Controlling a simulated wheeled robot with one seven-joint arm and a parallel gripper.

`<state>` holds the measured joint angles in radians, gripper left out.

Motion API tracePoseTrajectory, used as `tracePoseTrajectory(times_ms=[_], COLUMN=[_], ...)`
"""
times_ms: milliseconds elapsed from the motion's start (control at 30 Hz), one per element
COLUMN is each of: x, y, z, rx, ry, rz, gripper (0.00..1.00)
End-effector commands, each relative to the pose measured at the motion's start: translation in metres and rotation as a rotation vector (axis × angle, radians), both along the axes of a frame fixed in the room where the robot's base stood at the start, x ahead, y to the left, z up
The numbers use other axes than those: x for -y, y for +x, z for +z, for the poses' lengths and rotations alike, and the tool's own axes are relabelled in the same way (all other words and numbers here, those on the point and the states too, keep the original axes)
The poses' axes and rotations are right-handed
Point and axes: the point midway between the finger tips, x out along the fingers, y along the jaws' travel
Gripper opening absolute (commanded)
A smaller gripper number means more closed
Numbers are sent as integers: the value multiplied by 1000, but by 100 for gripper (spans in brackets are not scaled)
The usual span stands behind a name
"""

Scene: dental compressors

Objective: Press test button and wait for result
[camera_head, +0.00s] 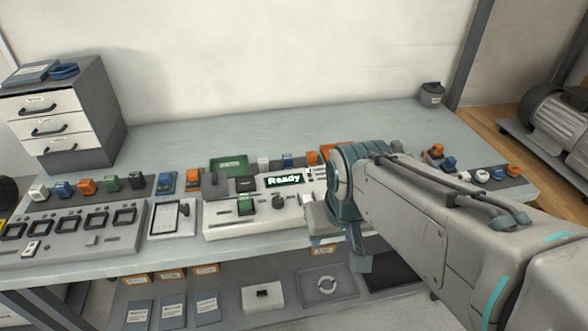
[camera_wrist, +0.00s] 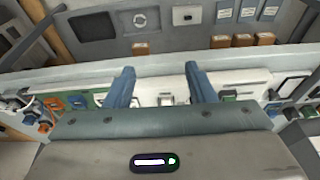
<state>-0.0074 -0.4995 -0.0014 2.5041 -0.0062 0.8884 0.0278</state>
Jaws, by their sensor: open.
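The white test station (camera_head: 240,229) stands near the bench's front edge. Its display (camera_head: 283,181) reads "Ready" in light letters. A green part (camera_head: 245,205) sits on the left of its top, and a dark round knob (camera_head: 278,204) is to its right. My gripper (camera_head: 360,264) hangs over the station's right end and hides part of it. In the wrist view my gripper (camera_wrist: 159,68) has its two blue fingers apart with nothing held. A small grey-white piece (camera_wrist: 166,99) on the station shows between the fingers. I cannot tell clearly which piece is the test button.
A grey tray with several dark square slots (camera_head: 67,230) and a tablet (camera_head: 172,218) are left of the station. Coloured small parts line the bench behind. A drawer cabinet (camera_head: 75,159) stands at back left. A lower shelf (camera_head: 230,305) holds boxes and booklets.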

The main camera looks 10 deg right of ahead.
Motion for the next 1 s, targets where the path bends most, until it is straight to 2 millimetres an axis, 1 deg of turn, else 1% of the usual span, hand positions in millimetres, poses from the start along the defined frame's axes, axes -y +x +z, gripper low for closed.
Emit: tracePoseTrajectory(times_ms=[267,367,400,433,467,1000], x=[0,0,0,0,0,0], y=[0,0,0,0,0,0], z=[0,0,0,0,0,0], rx=[-1,-1,-1,-1,-1,0], ry=[0,0,0,0,0,0], rz=[0,0,0,0,0,0], gripper=[50,25,14,5,0,0])
